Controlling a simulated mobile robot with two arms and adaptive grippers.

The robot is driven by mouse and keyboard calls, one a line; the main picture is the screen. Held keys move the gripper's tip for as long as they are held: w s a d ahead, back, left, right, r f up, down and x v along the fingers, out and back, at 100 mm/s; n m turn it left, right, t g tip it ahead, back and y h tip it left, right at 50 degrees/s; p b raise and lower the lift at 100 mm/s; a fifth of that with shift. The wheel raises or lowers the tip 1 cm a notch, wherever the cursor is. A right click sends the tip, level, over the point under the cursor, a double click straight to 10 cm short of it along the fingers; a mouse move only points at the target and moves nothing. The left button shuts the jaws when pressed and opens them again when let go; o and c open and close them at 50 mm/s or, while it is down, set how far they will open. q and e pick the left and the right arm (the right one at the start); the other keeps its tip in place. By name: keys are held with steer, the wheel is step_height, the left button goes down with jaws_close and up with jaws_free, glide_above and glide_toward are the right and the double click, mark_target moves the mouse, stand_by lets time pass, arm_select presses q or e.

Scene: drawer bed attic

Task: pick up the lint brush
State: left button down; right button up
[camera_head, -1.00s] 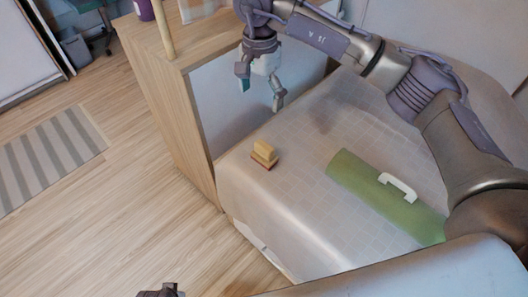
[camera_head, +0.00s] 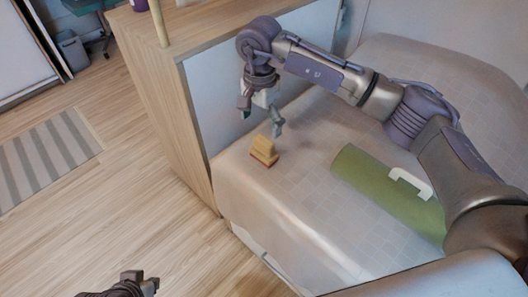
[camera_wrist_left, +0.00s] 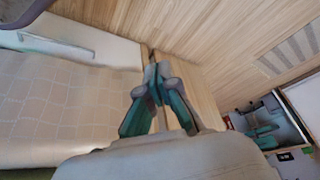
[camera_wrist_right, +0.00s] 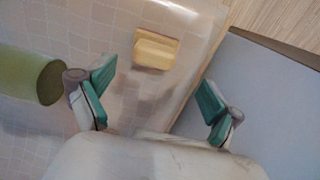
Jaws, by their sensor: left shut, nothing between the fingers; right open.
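The lint brush appears to be the small yellow block with a reddish underside (camera_head: 264,152), lying on the bed's near left corner. It also shows in the right wrist view (camera_wrist_right: 157,49), ahead of and between the spread fingers but not touching them. My right gripper (camera_head: 261,120) is open and empty, pointing down just above and behind the brush; its fingers also show in the right wrist view (camera_wrist_right: 155,84). My left gripper (camera_head: 143,279) is shut and empty, low over the floor at the bottom left; it also shows in the left wrist view (camera_wrist_left: 157,85).
The bed (camera_head: 310,215) has a pale checked cover. A green roll (camera_head: 375,185) lies to the right of the brush, with a white handle-shaped thing (camera_head: 410,183) against it. A wooden cabinet (camera_head: 165,110) with a pale side panel borders the bed.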

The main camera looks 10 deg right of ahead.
mark_target(264, 140)
step_height(264, 140, down, 4)
steer(key=shift+d+r, duration=0.1)
steer(key=shift+r, duration=0.15)
steer(key=f, duration=0.1)
steer(key=f+b, duration=0.1)
steer(key=f, duration=0.2)
steer(key=shift+s+d+f, duration=0.1)
steer(key=shift+s+d, duration=0.1)
steer(key=shift+d, duration=0.05)
steer(key=shift+f, duration=0.2)
steer(key=c, duration=1.3)
arm_select(q)
steer(key=w+d+r+t+h, duration=0.1)
steer(key=w+d+r+t, duration=0.1)
steer(key=w, duration=0.5)
steer(key=shift+w+d+r+t, duration=0.2)
steer(key=shift+r+t, duration=0.45)
steer(key=shift+t, duration=0.55)
steer(key=shift+s, duration=0.1)
arm_select(e)
steer(key=shift+r, duration=0.2)
